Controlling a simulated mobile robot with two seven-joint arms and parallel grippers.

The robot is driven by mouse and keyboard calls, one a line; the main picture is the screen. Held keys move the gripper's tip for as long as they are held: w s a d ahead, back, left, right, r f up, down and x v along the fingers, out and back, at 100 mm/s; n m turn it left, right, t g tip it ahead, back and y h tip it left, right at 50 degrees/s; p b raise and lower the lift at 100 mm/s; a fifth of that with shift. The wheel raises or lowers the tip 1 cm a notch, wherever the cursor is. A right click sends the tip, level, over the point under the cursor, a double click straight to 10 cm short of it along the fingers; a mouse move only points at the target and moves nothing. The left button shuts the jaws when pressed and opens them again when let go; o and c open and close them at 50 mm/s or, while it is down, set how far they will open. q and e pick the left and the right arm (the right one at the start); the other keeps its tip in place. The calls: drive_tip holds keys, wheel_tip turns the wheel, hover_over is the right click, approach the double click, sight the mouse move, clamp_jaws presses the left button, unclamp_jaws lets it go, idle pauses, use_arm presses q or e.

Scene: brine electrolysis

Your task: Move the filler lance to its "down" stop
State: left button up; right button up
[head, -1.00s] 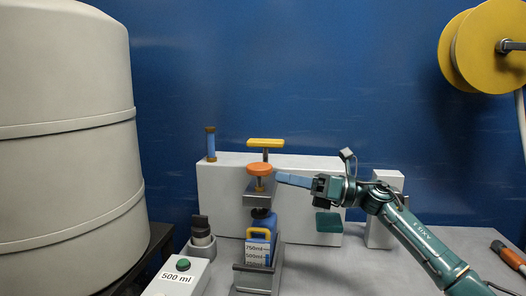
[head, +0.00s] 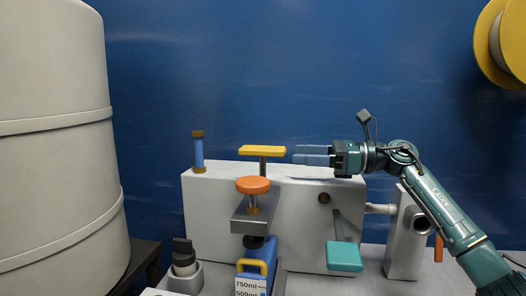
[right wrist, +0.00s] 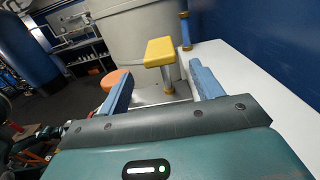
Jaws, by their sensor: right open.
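A yellow T-shaped handle (head: 262,150) on a metal stem stands up at the white filler block. In front of it and lower, an orange round knob (head: 253,186) sits on a grey bracket (head: 252,212). I cannot tell from the pictures which of these belongs to the lance. My right gripper (head: 297,154) is open and empty, just right of the yellow handle at about its height. In the right wrist view, the yellow handle (right wrist: 160,51) shows beyond and between the blue fingers, apart from them. The orange knob (right wrist: 115,80) is partly hidden by the left finger. My left gripper is not in view.
Below the bracket stands a blue bottle (head: 257,254) with a yellow handle and volume labels. The white block (head: 300,215) carries a teal pedal-like plate (head: 344,257). A blue tube (head: 198,154) stands on its left end. A large pale tank (head: 55,150) fills the left.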

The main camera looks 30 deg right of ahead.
sight(263, 152)
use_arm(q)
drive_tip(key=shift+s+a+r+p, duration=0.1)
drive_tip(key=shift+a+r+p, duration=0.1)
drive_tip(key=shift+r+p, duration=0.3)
use_arm(e)
drive_tip(key=x, duration=0.9)
drive_tip(key=shift+w+a, duration=0.25)
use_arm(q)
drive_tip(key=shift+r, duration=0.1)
use_arm(e)
drive_tip(key=shift+c, duration=0.2)
